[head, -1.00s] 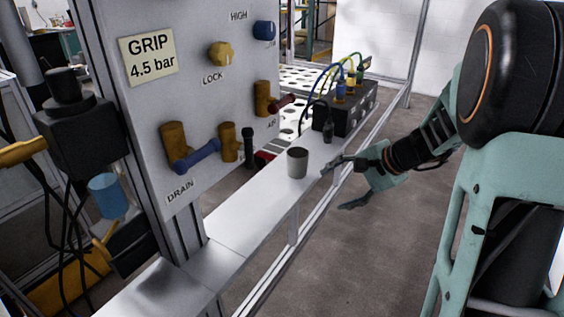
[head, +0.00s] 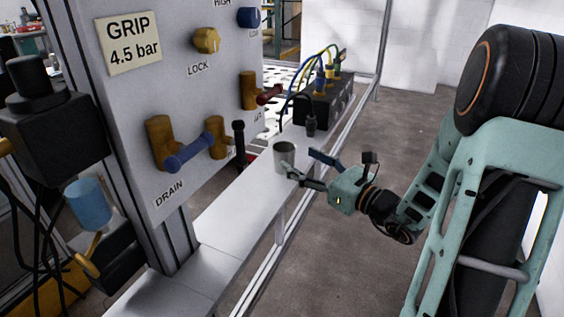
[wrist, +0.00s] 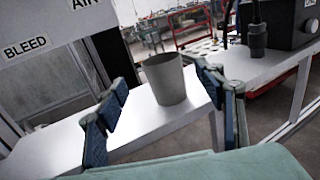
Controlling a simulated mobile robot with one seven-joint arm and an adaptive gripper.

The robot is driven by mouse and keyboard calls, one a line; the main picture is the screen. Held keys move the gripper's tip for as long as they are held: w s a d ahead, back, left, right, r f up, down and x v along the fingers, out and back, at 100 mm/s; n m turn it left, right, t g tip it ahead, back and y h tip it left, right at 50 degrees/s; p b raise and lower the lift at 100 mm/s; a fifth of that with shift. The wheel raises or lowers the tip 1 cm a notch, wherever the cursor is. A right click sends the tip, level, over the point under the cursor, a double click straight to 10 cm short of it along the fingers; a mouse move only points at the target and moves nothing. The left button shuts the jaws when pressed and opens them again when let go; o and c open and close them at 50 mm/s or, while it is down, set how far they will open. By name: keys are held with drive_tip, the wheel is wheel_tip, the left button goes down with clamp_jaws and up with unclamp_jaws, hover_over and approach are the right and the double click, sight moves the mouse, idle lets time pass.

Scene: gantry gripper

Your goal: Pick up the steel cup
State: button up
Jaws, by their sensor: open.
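The steel cup (head: 284,155) is a plain grey tapered cup standing upright on the narrow white ledge (head: 225,215). In the wrist view the cup (wrist: 167,80) stands ahead of my gripper, in the gap between the two fingers, nearer the right one. My gripper (head: 302,163) is open and empty, reaching in from the right at about the cup's height. In the head view one fingertip overlaps the cup's lower right side; I cannot tell whether it touches. The blue finger pads show in the wrist view (wrist: 160,105).
A panel (head: 215,110) with yellow valves and a blue DRAIN handle (head: 190,156) rises behind the ledge, left of the cup. A black box (head: 325,103) with coloured hoses and a dark plug (head: 310,126) stand farther along. The floor on the right is clear.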

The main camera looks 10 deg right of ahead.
sight(284, 147)
drive_tip(key=x, duration=0.5)
drive_tip(key=b+x, duration=0.1)
drive_tip(key=x, duration=0.1)
drive_tip(key=shift+w+r, duration=0.2)
drive_tip(key=shift+r, duration=0.15)
drive_tip(key=shift+c, duration=0.6)
drive_tip(key=c, duration=1.2)
drive_tip(key=shift+r, duration=0.1)
